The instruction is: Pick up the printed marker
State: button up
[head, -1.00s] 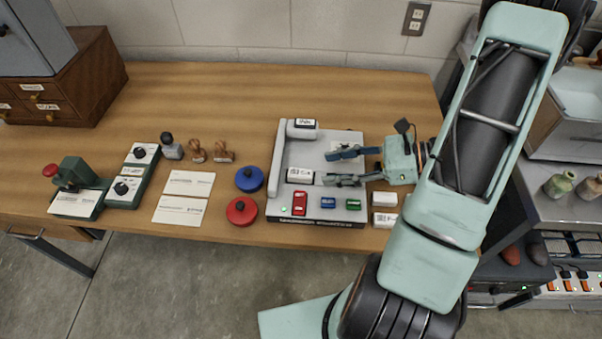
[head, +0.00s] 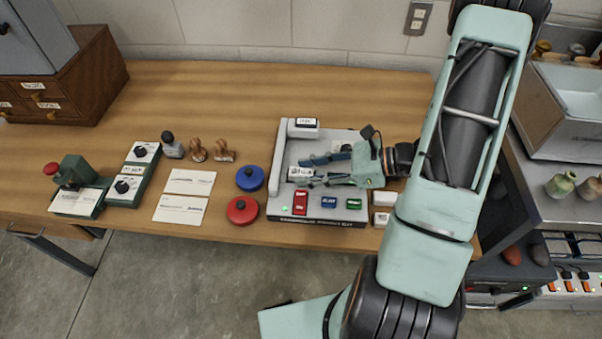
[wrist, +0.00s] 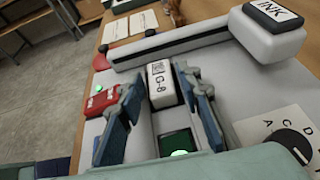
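The printed marker is a small white block with a dark code and "G-8" on top. In the wrist view, the marker (wrist: 161,80) lies straight ahead, against the grey bar of the labelling machine. In the head view, the marker (head: 297,171) sits at the left of the machine's bed, partly covered by my fingers. My gripper (head: 306,172) is open, low over the bed and pointing left. Contact cannot be told.
The machine (head: 266,205) has a red button (head: 300,201), a blue button (head: 329,202) and a green button (head: 354,203) in front. An INK block (head: 303,128) rises behind. White blocks (head: 383,197) lie to its right. Blue (head: 250,178) and red (head: 242,210) round pads stand left.

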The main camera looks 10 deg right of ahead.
aim_at(309, 175)
grip_shut()
jog(key=shift+r, duration=0.15)
jog(key=shift+r, duration=0.25)
jog(key=r, duration=0.3)
jog(key=shift+s+r+p, duration=0.15)
jog(key=shift+s+p, duration=0.15)
jog(key=shift+p, duration=0.05)
jog(key=s+a+r+p, duration=0.2)
jog(key=s+r+p, duration=0.1)
jog(key=s+r, duration=0.4)
jog(key=shift+s+a+r+p, duration=0.35)
jog(key=shift+s+r+p, duration=0.05)
jog(key=shift+s, duration=0.45)
jog(key=shift+p, duration=0.6)
